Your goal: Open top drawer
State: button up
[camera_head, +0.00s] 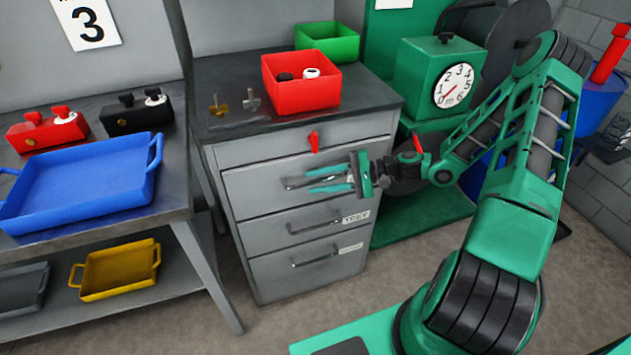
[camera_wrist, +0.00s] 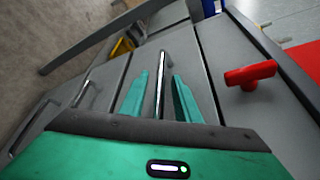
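The grey cabinet has a top drawer (camera_head: 248,188) whose front appears flush with the cabinet. Its metal bar handle (camera_head: 292,183) is partly hidden by my gripper. My gripper (camera_head: 311,182) is open, with its two teal fingers at the handle. In the wrist view my gripper (camera_wrist: 161,80) has one finger on each side of the handle (camera_wrist: 162,70), with small gaps visible. A red turn-knob (camera_head: 314,142) sits on the strip above the top drawer. It also shows right of the fingers in the wrist view (camera_wrist: 250,75).
Two labelled drawers with bar handles (camera_head: 320,224) lie below. A red bin (camera_head: 300,85) and a green bin (camera_head: 328,42) stand on the cabinet. A workbench with a blue tray (camera_head: 80,185) is at left. A green dial box (camera_head: 440,75) stands to the right.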

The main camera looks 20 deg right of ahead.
jog(key=shift+w+a+f, duration=0.1)
jog(key=shift+a, duration=0.3)
grip_shut()
